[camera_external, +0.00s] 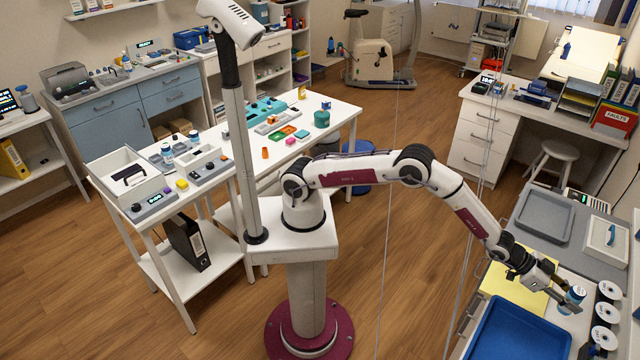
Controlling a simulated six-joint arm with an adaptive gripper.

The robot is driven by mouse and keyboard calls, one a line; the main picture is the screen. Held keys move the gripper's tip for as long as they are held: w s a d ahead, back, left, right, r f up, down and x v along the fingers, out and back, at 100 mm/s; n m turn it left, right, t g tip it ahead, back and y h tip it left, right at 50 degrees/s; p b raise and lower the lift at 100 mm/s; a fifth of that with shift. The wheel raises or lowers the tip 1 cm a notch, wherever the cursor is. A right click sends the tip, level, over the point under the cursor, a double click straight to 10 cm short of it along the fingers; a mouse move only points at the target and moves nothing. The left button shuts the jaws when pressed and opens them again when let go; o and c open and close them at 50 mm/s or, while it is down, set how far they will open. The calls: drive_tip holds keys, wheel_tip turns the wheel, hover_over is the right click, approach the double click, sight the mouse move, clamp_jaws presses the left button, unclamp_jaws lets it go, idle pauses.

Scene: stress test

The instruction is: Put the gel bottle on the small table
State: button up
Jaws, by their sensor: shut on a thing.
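My gripper (568,301) is at the lower right, over the right-hand counter. It is shut on a small white bottle with a blue label (575,295), which I take to be the gel bottle. The fingers partly hide it, and I cannot tell whether it touches the counter. A long white table (335,108) with many small items stands at the left. A low white stand (20,123) is at the far left edge. I cannot tell which of these is the small table.
A blue tray (517,330), a yellow sheet (513,290), a grey tray (545,215) and several white discs (607,313) crowd the right counter around my gripper. A stool (556,153) stands by the desk. The wooden floor between the counters is mostly open.

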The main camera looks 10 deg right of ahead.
sight(559, 304)
drive_tip(key=shift+f, duration=2.25)
drive_tip(key=shift+f, duration=1.85)
drive_tip(key=shift+f, duration=0.15)
drive_tip(key=o, duration=0.9)
drive_tip(key=shift+w+a, duration=0.1)
